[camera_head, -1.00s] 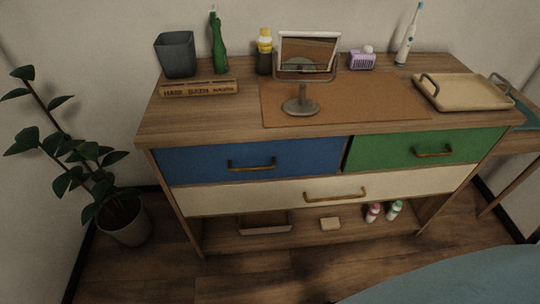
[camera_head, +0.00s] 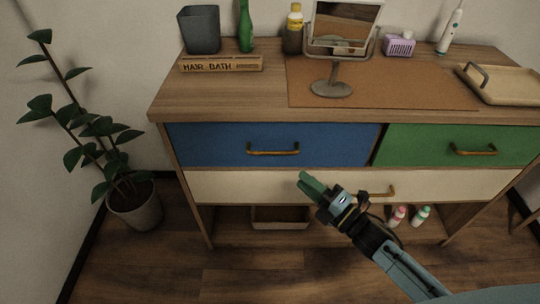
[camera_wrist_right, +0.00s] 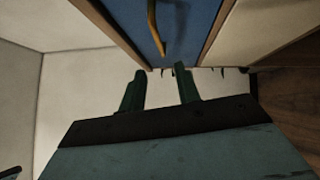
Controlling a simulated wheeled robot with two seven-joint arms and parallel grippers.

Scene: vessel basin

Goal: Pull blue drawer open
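The blue drawer (camera_head: 220,145) is at the upper left of the dresser front, closed and level with the drawer beside it. Its brass handle (camera_head: 273,152) is a horizontal bar. My right gripper (camera_head: 304,180) is below and slightly right of this handle, in front of the cream drawer, touching neither handle as far as I can see. In the right wrist view its two green fingers (camera_wrist_right: 160,82) are apart with nothing between them. The blue drawer front (camera_wrist_right: 185,22) and its handle (camera_wrist_right: 153,25) show ahead of the fingers there. My left gripper is out of view.
A green drawer (camera_head: 420,145) is to the right and a cream drawer (camera_head: 240,187) below. A mirror (camera_head: 335,45), a wooden tray (camera_head: 505,85) and several bottles stand on top. A potted plant (camera_head: 135,205) stands left of the dresser.

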